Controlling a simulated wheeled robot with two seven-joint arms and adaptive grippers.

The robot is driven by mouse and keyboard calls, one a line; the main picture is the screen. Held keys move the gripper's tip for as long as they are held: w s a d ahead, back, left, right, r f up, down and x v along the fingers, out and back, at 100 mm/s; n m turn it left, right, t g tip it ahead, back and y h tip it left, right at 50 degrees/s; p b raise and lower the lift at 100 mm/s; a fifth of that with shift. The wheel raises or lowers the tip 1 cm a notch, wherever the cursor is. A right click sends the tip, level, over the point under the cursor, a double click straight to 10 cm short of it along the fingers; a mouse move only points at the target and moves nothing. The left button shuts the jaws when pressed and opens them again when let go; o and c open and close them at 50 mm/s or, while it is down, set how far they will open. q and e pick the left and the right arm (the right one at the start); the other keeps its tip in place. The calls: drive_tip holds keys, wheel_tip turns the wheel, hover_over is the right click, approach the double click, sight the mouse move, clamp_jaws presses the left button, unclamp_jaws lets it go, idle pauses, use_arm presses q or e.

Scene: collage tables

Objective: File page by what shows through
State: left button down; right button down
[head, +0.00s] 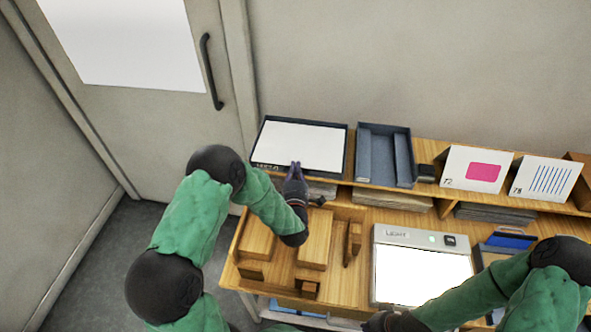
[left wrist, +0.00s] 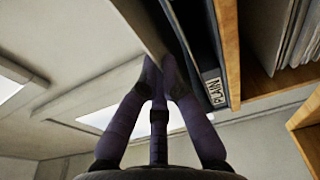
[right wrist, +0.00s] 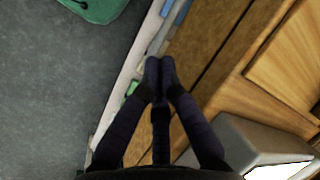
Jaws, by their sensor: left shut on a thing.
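A white page (head: 300,145) lies flat over the dark tray (head: 254,158) at the left of the upper shelf. The tray's label (left wrist: 213,88) reads PLAIN in the left wrist view. My left gripper (head: 294,168) is at the tray's front edge, shut on the page's near edge. The page's pale underside (left wrist: 138,22) shows at the fingertips in the left wrist view. A light panel (head: 423,272), glowing white with a green lamp, sits on the table with nothing on it. My right gripper (right wrist: 160,66) is shut with nothing visible in it, low at the table's front.
A second dark tray (head: 377,158), empty, stands right of the first. A card with a pink rectangle (head: 476,169) and a card with blue stripes (head: 545,180) stand further right. Paper stacks (head: 392,199) lie under the shelf. Wooden blocks (head: 314,240) stand on the table's left.

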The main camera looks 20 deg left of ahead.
use_arm(q)
drive_tip(key=c, duration=1.3)
unclamp_jaws()
drive_tip(key=shift+c, duration=0.2)
drive_tip(key=v, duration=1.2)
